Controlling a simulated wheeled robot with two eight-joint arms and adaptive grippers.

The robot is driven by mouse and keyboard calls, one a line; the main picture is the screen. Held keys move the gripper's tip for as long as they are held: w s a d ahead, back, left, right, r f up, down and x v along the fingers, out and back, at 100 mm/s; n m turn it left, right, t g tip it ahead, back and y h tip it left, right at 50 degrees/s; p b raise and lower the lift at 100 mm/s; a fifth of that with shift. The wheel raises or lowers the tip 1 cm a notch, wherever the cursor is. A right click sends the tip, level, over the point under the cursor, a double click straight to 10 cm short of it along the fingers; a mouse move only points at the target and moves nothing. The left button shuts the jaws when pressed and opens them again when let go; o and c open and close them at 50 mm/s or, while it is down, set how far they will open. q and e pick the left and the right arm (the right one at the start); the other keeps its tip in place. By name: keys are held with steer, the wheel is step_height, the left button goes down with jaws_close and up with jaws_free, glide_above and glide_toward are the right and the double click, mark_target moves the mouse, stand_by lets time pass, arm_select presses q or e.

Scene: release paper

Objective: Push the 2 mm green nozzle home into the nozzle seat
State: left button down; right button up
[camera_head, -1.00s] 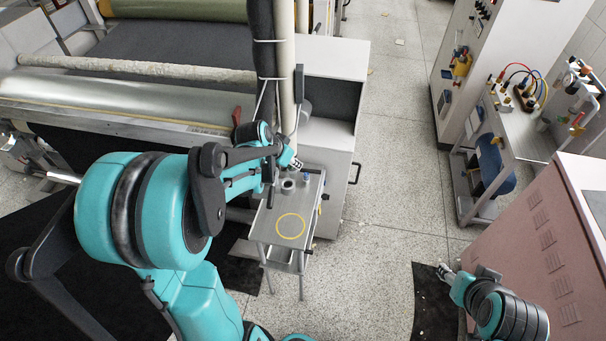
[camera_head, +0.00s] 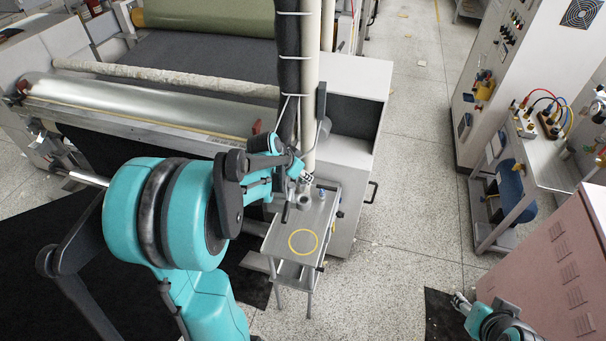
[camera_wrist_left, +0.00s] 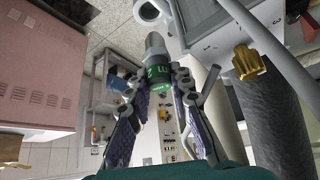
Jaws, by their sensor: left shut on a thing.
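The green nozzle (camera_wrist_left: 158,77) is in my left gripper (camera_wrist_left: 158,90) in the left wrist view. It has a green body with white marking, partly readable as a 2 and an m, and a grey metal tip (camera_wrist_left: 155,42). The tip points toward a grey ring (camera_wrist_left: 148,11) at the top edge, which may be the nozzle seat; a gap shows between them. In the head view my left gripper (camera_head: 307,177) is above the far end of a small metal table, close to a grey upright cylinder (camera_head: 303,201). My right gripper (camera_head: 460,302) is low at the right, far from the table.
The small metal table (camera_head: 283,240) bears a yellow ring mark (camera_head: 303,242) and a small blue-topped piece (camera_head: 322,192). A thick black and white pipe (camera_head: 310,90) rises close behind my left gripper. A yellow fitting (camera_wrist_left: 248,62) shows in the wrist view.

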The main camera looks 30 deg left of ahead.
mark_target(301, 185)
arm_select(q)
steer(key=shift+f+b, duration=1.5)
steer(key=shift+f, duration=0.5)
steer(key=shift+b, duration=0.3)
steer(key=shift+f+b, duration=0.8)
steer(key=shift+f, duration=0.05)
steer(key=c, duration=1.3)
jaws_free()
steer(key=shift+d, duration=0.15)
steer(key=shift+r, duration=0.1)
